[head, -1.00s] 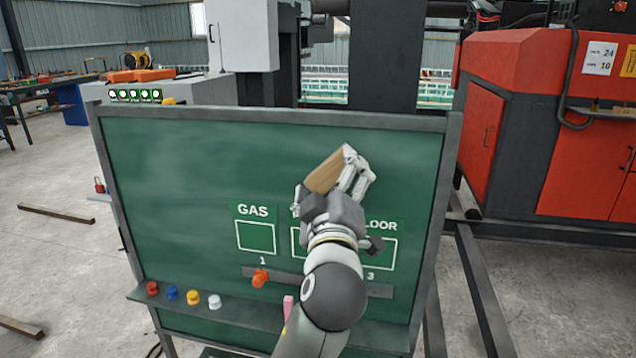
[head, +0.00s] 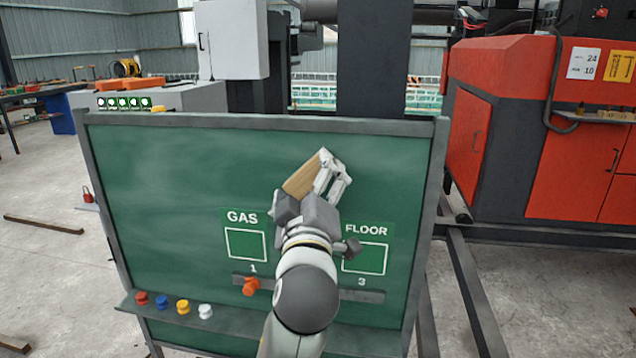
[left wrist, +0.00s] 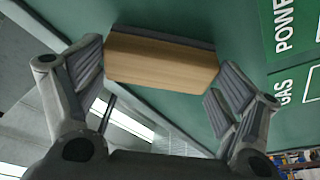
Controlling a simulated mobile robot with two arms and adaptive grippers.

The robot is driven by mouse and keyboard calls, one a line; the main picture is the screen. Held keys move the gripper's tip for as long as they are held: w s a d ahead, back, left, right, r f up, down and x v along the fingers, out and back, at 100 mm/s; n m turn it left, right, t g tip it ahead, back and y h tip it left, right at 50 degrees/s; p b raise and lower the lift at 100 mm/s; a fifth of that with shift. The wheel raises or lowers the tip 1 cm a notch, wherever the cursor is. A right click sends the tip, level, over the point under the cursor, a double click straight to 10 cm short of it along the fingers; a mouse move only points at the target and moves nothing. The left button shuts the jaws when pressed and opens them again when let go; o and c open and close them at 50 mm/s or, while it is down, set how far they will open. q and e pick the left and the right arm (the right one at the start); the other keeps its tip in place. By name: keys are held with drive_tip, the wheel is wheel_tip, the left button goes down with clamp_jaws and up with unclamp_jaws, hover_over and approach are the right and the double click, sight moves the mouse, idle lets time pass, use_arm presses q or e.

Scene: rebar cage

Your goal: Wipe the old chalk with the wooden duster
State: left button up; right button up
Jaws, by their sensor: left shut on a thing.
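My left gripper (head: 318,180) is shut on the wooden duster (head: 302,177), in front of the upper middle of the green chalkboard (head: 160,200). In the left wrist view, the duster (left wrist: 160,62) lies between the two fingers of the gripper (left wrist: 160,80), with its dark pad toward the board. I cannot tell whether the pad touches the board. Pale, hazy chalk smears (head: 150,160) show on the board's upper left. My arm hides the middle label and box between GAS (head: 242,217) and FLOOR (head: 366,230). My right gripper is not in view.
A lower ledge holds red (head: 142,299), blue (head: 162,302), yellow (head: 183,306) and white (head: 205,311) pieces. An orange piece (head: 251,286) sits on the small rail under the boxes. A red machine (head: 540,150) stands behind at right.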

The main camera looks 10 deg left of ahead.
use_arm(q)
drive_tip(key=shift+w+a+f+p, duration=0.1)
drive_tip(key=shift+a+p, duration=0.4)
drive_tip(key=shift+a, duration=1.25)
drive_tip(key=shift+w+a+p, duration=0.1)
drive_tip(key=shift+a+p, duration=0.4)
drive_tip(key=shift+a, duration=1.25)
drive_tip(key=shift+s, duration=0.15)
